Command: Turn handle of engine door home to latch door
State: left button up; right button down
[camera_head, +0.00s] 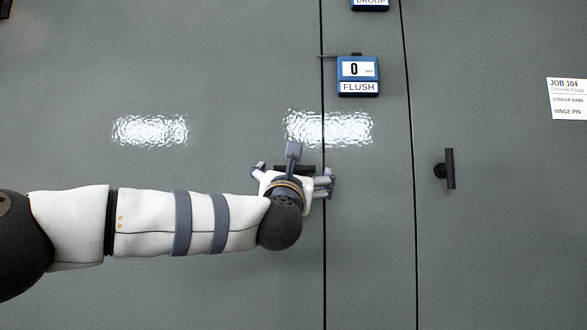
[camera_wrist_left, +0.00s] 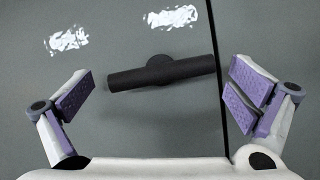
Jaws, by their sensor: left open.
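A black bar handle (camera_wrist_left: 135,78) on a round hub shows in the left wrist view. It lies nearly level, its right end a little higher, close to a dark door seam. In the head view the handle (camera_head: 309,169) is mostly hidden behind my left gripper (camera_head: 294,180). The left gripper is open, and its purple-padded fingers also show in the wrist view (camera_wrist_left: 163,90). They stand apart on either side of the handle, with visible gaps. The grey door (camera_head: 150,200) looks closed against the narrow strip beside it. My right gripper is not in view.
A second black handle (camera_head: 449,169) stands upright on the right panel. A blue gauge (camera_head: 358,72) reading 0, labelled FLUSH, sits above on the narrow strip. A white JOB 104 label (camera_head: 568,98) is at far right. The door face around is flat and clear.

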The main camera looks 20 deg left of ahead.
pick_arm(q)
jog(key=shift+w, duration=0.4)
jog(key=shift+r, duration=0.1)
jog(key=c, duration=1.1)
jog(key=shift+s+a, duration=0.1)
